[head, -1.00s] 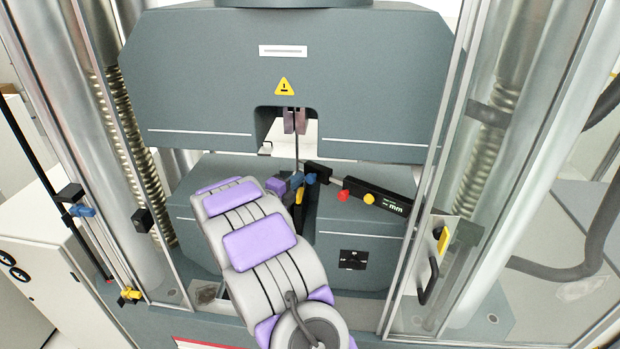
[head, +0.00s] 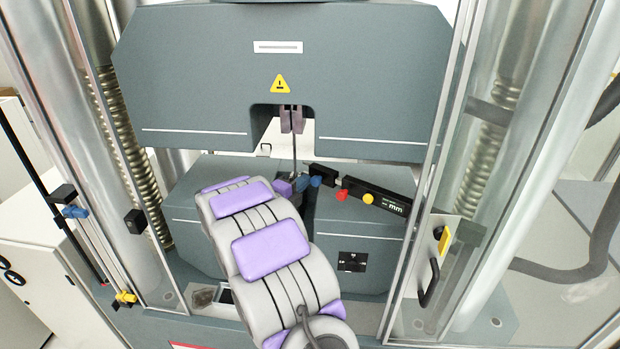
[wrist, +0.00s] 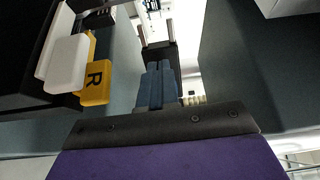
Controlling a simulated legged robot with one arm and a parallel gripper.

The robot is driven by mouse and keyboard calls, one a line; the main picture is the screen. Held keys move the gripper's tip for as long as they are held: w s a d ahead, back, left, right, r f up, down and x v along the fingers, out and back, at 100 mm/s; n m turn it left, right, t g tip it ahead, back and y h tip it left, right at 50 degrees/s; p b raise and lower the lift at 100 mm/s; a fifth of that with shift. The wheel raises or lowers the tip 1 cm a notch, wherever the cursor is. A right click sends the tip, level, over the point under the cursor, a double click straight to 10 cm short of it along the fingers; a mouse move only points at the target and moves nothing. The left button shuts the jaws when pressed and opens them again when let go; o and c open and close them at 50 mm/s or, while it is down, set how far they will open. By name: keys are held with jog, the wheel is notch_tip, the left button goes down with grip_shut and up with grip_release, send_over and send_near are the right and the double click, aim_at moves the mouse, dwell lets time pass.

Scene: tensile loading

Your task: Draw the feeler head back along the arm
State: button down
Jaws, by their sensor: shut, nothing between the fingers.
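The feeler arm is a black bar (head: 382,195) with an "mm" display, red and yellow knobs, reaching in from the right of the head view. A yellow block marked R (wrist: 95,78) and a white block (wrist: 68,60) on a black body are left of the fingers.
The grey upper crosshead (head: 200,75) with its grips (head: 291,120) hangs above my gripper. The lower block (head: 350,225) is below. Clear guard panels and columns stand either side. A door handle (head: 430,282) is at right.

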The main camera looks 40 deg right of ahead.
jog(key=shift+s+d+f, duration=0.1)
jog(key=shift+s+d, duration=0.05)
jog(key=shift+s, duration=0.2)
jog(key=shift+s+b, duration=0.35)
jog(key=shift+b, duration=0.15)
jog(key=shift+s+d+b, duration=0.1)
jog(key=shift+s+b, duration=0.4)
jog(key=shift+s, duration=0.1)
jog(key=shift+w, duration=0.25)
jog(key=shift+w+a, duration=0.25)
jog(key=shift+w, duration=0.05)
jog(key=b+v, duration=0.2)
jog(key=v, duration=0.6)
dwell(0.6)
dwell(0.4)
